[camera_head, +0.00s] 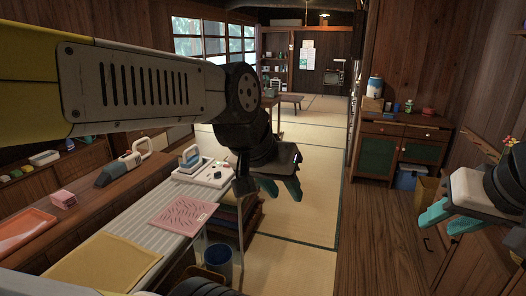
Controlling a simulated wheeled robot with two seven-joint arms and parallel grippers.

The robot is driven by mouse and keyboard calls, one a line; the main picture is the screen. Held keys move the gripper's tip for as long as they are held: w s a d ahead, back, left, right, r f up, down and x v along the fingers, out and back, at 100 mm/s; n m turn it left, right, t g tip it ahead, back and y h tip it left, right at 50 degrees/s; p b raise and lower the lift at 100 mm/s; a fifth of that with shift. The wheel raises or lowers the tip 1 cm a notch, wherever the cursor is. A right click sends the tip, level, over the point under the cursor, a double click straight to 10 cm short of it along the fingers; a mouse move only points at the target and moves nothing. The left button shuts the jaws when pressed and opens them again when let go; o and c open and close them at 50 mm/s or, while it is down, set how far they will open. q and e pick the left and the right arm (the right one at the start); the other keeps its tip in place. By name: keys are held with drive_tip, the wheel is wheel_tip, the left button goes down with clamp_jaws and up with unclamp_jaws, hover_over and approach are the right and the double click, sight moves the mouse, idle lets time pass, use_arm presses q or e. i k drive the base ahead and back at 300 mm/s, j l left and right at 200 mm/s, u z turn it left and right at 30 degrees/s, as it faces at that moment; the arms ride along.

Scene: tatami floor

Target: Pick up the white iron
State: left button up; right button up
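The white iron (189,156), with a blue-grey lower part, appears to stand on a white board (214,180) at the far end of the long counter at left. My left gripper (283,190) hangs to the right of the board, beyond the counter edge, apart from the iron. Its teal fingers look spread with nothing between them. My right gripper (447,220) is at the right edge of the view, far from the iron. Its teal fingers are apart and empty. My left arm crosses the upper left of the view, above the counter.
A grey and white handheld appliance (123,168) lies on the counter left of the iron. A pink patterned sheet (184,212), a yellow sheet (103,262) and an orange tray (22,232) are nearer. A blue bin (218,261) stands below. The tatami floor (316,215) is open.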

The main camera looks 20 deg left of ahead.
sight(190, 165)
drive_tip(key=i+u, duration=0.1)
drive_tip(key=i, duration=0.6)
drive_tip(key=i+l+u, duration=0.15)
drive_tip(key=i, duration=0.55)
drive_tip(key=i+u, duration=0.75)
drive_tip(key=u, duration=0.2)
drive_tip(key=i+u, duration=0.25)
drive_tip(key=u, duration=0.25)
drive_tip(key=i+u, duration=0.25)
drive_tip(key=u, duration=0.25)
drive_tip(key=i+u, duration=0.2)
drive_tip(key=u, duration=0.3)
